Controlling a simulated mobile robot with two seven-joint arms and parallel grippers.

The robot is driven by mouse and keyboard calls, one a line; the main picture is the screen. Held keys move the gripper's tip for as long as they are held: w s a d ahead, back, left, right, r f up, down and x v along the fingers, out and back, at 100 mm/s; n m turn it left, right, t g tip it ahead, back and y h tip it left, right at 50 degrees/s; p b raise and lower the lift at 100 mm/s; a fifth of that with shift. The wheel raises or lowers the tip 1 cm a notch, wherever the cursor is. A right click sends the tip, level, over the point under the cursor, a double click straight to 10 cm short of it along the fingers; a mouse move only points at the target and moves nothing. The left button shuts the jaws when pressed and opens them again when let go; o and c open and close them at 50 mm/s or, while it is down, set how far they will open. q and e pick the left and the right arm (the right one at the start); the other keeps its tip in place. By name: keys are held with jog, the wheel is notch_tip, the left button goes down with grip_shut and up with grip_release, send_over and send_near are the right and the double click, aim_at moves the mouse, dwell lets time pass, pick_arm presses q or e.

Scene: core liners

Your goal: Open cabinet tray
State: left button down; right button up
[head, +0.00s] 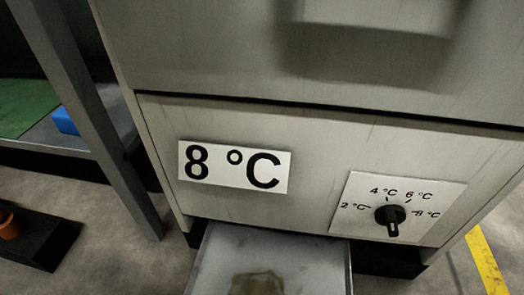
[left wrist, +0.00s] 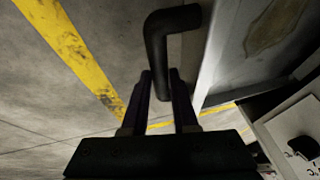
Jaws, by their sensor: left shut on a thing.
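The light grey cabinet tray (head: 215,262) sticks out from the bottom of the cabinet (head: 330,150) in the head view, with a brownish stain on its floor. Its front end lies beyond the lower picture edge. In the left wrist view the tray (left wrist: 228,50) shows at the upper right, with a black bent bar handle (left wrist: 157,45) beside it. My left gripper (left wrist: 161,80) is shut on the handle, one finger on each side of the bar. Neither gripper shows in the head view, and my right gripper is in no view.
The cabinet front carries an "8 °C" label (head: 235,167) and a temperature dial (head: 391,215). A metal rack post (head: 95,110) stands at the left, with a black box (head: 35,240) on the floor. A yellow floor line (head: 485,260) runs at the right.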

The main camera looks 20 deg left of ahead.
pick_arm(q)
jog(key=shift+a+f, duration=0.1)
jog(key=c, duration=0.7)
grip_release()
jog(key=shift+w, duration=0.15)
jog(key=p+v, duration=0.8)
jog(key=v, duration=0.2)
jog(key=shift+p, duration=0.35)
